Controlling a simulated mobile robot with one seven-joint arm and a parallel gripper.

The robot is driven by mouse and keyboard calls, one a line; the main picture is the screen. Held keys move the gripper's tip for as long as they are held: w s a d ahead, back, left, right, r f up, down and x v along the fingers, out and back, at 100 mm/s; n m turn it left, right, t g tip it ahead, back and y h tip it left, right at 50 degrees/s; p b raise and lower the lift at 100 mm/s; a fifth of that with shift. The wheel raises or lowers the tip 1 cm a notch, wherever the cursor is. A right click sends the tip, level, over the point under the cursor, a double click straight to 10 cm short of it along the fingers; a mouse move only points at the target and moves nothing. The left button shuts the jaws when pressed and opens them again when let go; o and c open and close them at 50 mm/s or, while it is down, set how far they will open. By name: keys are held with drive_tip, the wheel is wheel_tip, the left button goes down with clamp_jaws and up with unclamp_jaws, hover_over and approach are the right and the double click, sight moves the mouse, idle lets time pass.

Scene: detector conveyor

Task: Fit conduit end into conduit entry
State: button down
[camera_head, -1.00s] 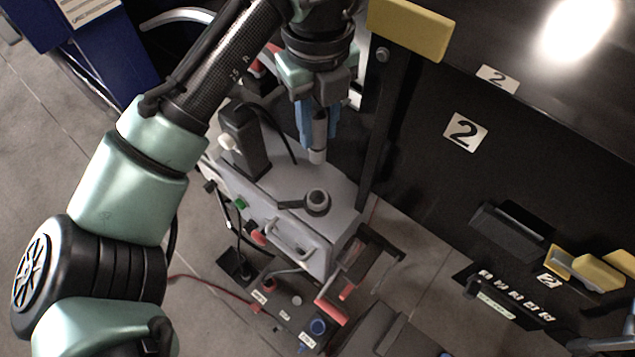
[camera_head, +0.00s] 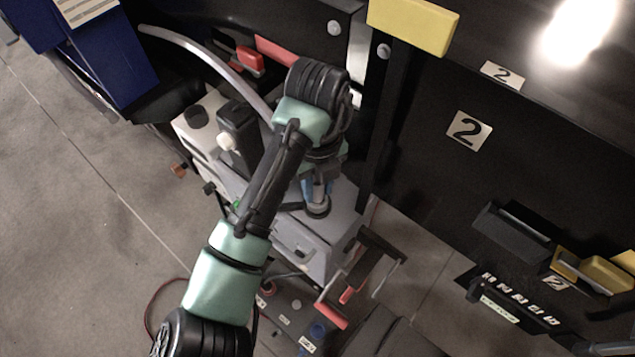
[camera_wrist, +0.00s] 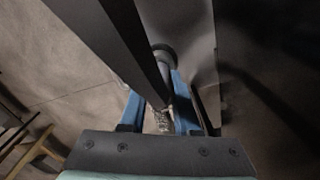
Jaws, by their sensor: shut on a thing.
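My gripper (camera_head: 316,188) points down over the grey box (camera_head: 345,205), its blue fingers shut on the conduit end (camera_wrist: 162,120). The conduit entry (camera_head: 318,209), a dark round collar on top of the box, lies right below the fingers. In the wrist view the blue fingers flank the metallic conduit end, and a dark collar (camera_wrist: 164,50) shows just beyond the fingertips. The conduit end looks roughly in line with the collar. I cannot tell whether its tip is inside, touching or just above. My wrist and fingers hide most of the conduit end in the head view.
A black upright block (camera_head: 238,135) stands on the box to the left. A black cabinet panel (camera_head: 440,175) marked 2 rises close on the right. A black frame with red grips (camera_head: 365,262) stands in front of the box. Open floor (camera_head: 70,220) lies to the left.

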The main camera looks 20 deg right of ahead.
drive_tip(key=shift+f, duration=0.2)
drive_tip(key=c, duration=0.6)
unclamp_jaws()
drive_tip(key=shift+r, duration=0.2)
wheel_tip(320, 180, up, 12)
drive_tip(key=shift+r, duration=0.1)
